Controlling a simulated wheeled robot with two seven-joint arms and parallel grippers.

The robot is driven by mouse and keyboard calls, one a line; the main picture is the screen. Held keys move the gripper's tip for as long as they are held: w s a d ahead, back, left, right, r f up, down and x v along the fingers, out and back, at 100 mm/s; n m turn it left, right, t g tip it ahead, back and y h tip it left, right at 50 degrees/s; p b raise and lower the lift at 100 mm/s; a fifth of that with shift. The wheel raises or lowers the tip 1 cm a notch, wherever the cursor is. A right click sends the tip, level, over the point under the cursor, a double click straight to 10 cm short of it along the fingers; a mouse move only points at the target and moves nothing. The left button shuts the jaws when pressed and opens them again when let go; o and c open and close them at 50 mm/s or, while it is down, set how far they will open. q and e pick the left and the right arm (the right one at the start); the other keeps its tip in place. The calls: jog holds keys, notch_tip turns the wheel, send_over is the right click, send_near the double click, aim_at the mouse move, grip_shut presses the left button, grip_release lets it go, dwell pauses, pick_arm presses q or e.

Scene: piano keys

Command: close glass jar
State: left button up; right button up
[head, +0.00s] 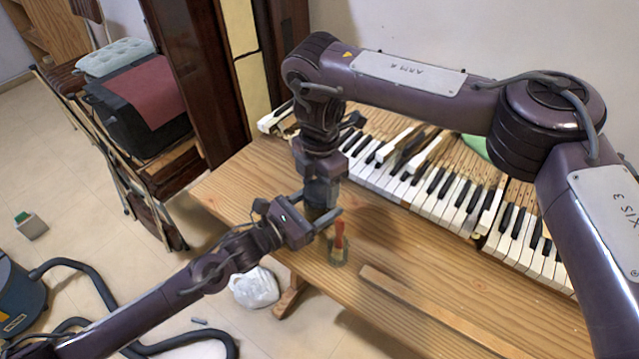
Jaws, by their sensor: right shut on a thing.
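A small glass jar (338,254) stands on the wooden table with a red object (340,236) upright in it and sticking up above its rim. My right gripper (319,207) points down, just left of and above the jar. It is shut on a small dark thing that looks like the lid; the fingers and the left gripper mostly hide it. My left gripper (315,208) reaches in from the left, close beside the right one. Its fingers are spread and it looks empty, though the overlap partly hides the space between them.
A row of piano keys (440,190) lies along the back of the table (300,268). A long wooden strip (430,312) lies to the right of the jar. A green object (476,150) is behind the keys. The table's left edge is near the grippers; chairs stand beyond it.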

jog(key=m, duration=0.4)
jog(key=shift+m, duration=0.3)
jog(key=m, duration=0.8)
jog(key=shift+m, duration=0.4)
jog(key=m, duration=0.3)
jog(key=o, duration=1.2)
jog(key=shift+c, duration=0.2)
notch_tip(320, 180, up, 12)
